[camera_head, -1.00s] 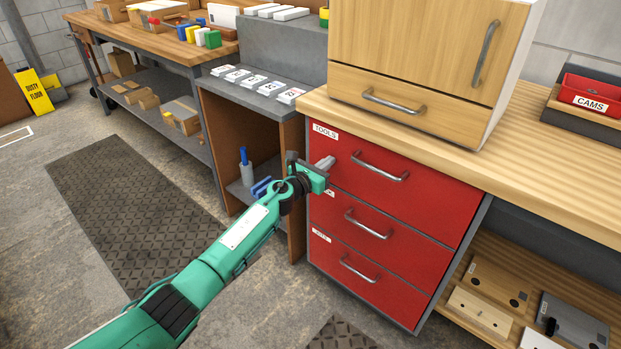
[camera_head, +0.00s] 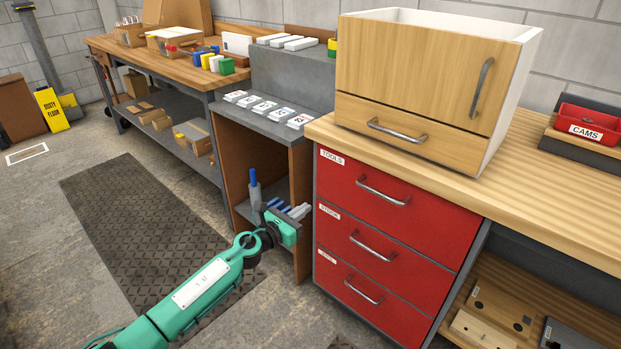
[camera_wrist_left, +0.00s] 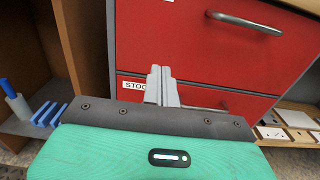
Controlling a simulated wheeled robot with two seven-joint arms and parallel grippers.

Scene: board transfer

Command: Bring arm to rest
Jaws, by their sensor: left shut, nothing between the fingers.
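My left arm comes in from the lower left in the head view, with its green and dark left gripper (camera_head: 301,211) in front of the open shelf unit and just left of the red drawer cabinet (camera_head: 385,243). The gripper is shut and empty. In the left wrist view its two grey fingers (camera_wrist_left: 161,86) are together, pointing toward the red drawer fronts, with nothing between them. The drawers labelled TOOLS, STOCK and a third partly readable label are all closed. My right gripper does not show.
A wooden cabinet (camera_head: 415,85) stands on the worktop (camera_head: 420,165). A red CAMS bin (camera_head: 588,125) is at the right. Blue items (camera_wrist_left: 45,115) lie on the open shelf. A dark floor mat (camera_head: 140,230) and clear floor lie to the left.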

